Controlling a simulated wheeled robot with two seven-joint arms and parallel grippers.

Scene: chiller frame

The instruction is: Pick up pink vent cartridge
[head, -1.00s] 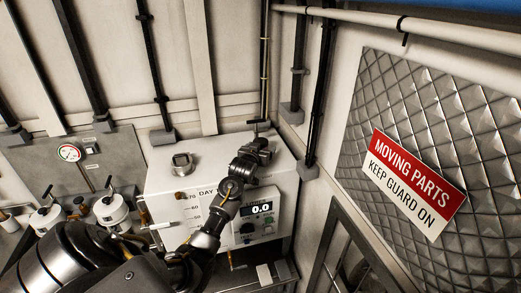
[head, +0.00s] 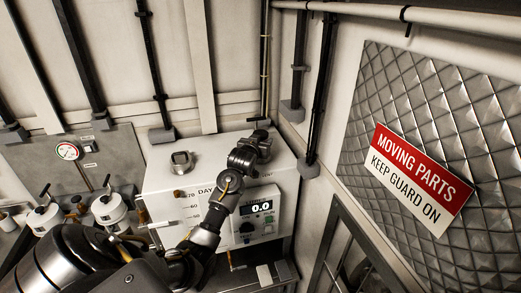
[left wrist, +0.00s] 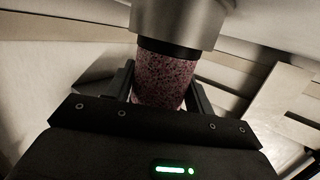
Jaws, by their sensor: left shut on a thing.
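The pink vent cartridge (left wrist: 163,80) shows in the left wrist view as a speckled pink cylinder with a dark band and a grey metal cap at its upper end. My left gripper (left wrist: 162,95) is shut on it, one dark finger on each side. In the head view my left gripper (head: 260,141) is over the back right of the white cabinet's top, near the wall corner. The cartridge cannot be made out clearly there, as the gripper and wrist cover that spot. My right gripper is not in view.
Pipes (head: 319,95) run up the wall at right. White canisters (head: 110,208) stand at left. A warning sign (head: 421,180) is on the quilted panel.

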